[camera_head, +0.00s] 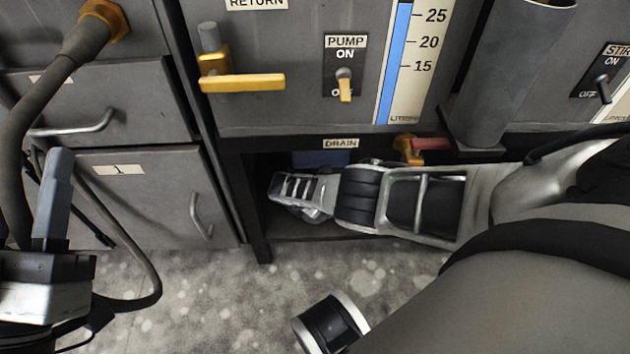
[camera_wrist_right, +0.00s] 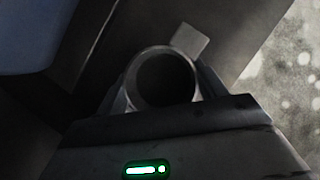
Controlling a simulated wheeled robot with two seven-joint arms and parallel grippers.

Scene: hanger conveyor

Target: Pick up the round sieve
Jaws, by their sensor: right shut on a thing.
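My right arm reaches in from the right, and its gripper (camera_head: 297,194) is inside the dark opening under the DRAIN label. In the right wrist view a grey ring with a dark hollow middle, apparently the round sieve (camera_wrist_right: 131,92), sits at the jaws. The right gripper is shut on it. Its mesh and most of its body are in shadow or hidden. My left gripper (camera_head: 52,195) is at the left edge, in front of the drawers and away from the opening. Its fingers overlap in view, so its opening is unclear.
A blue thing (camera_head: 320,158) is in the back of the opening. A red-handled drain valve (camera_head: 425,146) sits just above my right arm. A yellow lever (camera_head: 243,83) and pump switch (camera_head: 344,85) are on the panel. A thick hose (camera_head: 40,95) hangs at left.

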